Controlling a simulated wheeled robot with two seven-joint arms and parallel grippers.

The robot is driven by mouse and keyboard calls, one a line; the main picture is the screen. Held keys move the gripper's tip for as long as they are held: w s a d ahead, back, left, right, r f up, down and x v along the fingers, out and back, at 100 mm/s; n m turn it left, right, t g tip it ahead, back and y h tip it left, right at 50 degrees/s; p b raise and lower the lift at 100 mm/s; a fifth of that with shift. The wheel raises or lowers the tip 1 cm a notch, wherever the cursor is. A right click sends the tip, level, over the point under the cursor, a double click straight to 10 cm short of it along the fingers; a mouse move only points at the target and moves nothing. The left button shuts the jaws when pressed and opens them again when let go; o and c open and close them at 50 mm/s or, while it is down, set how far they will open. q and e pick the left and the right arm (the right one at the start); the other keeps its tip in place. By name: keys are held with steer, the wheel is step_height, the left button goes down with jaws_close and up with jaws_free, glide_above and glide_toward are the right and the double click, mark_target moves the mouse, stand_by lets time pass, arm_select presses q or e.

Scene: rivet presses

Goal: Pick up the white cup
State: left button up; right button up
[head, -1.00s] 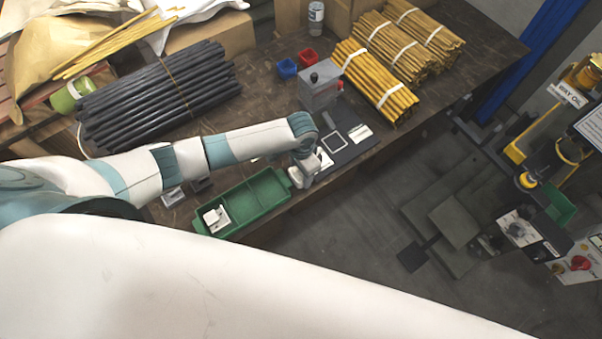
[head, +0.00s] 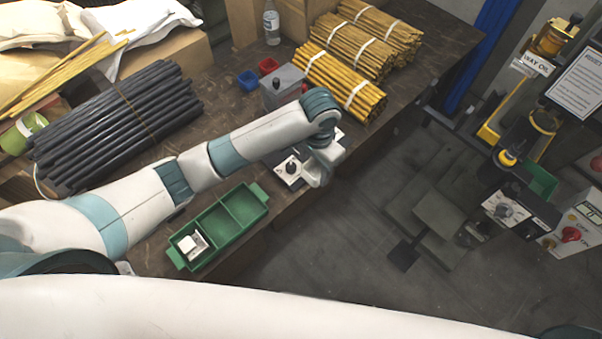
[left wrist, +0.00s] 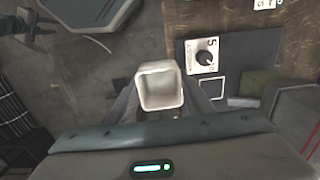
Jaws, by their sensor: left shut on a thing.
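The white cup (left wrist: 160,86) is between the fingers of my left gripper (left wrist: 162,102) in the left wrist view, its open mouth facing the camera. The gripper is shut on it. Behind the cup in that view lies bare floor. In the head view my left gripper (head: 318,178) hangs at the front edge of the bench, just right of a dial plate. I cannot clearly tell the cup from the white gripper there. My right gripper is not in view.
A green divided tray (head: 226,241) with a white piece (head: 192,244) in it stands on the bench at left. A dial plate (head: 290,168) lies on the dark mat. A grey box (head: 284,87), red and blue bins and rod bundles stand behind.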

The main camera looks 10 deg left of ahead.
arm_select(q)
steer(key=shift+d+r, duration=0.25)
steer(key=shift+d, duration=0.1)
steer(key=shift+f, duration=0.1)
stand_by(0.3)
